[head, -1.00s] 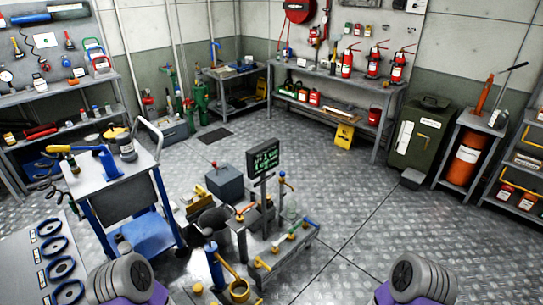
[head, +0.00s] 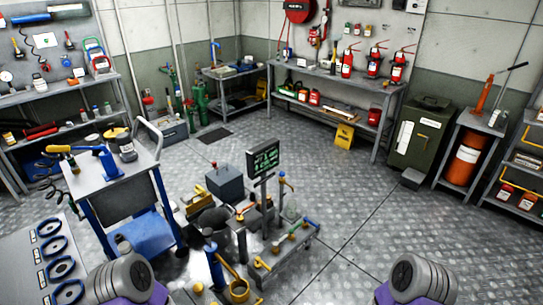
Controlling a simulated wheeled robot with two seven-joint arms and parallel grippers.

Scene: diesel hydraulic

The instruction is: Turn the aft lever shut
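A low grey hydraulic stand (head: 292,258) is on the floor near the middle, with several coloured levers on it. I cannot tell which one is the aft lever, or how far any is turned. A dark display with green text (head: 264,159) stands on a post behind them. Only grey and purple links of my two arms show at the bottom edge; neither gripper is in view.
A blue cart (head: 147,190) stands left of the stand, and a panel with blue rings (head: 40,262) is at the lower left. A blue cylinder (head: 214,268) and a grey box (head: 226,182) are close to the stand. The floor to the right is clear.

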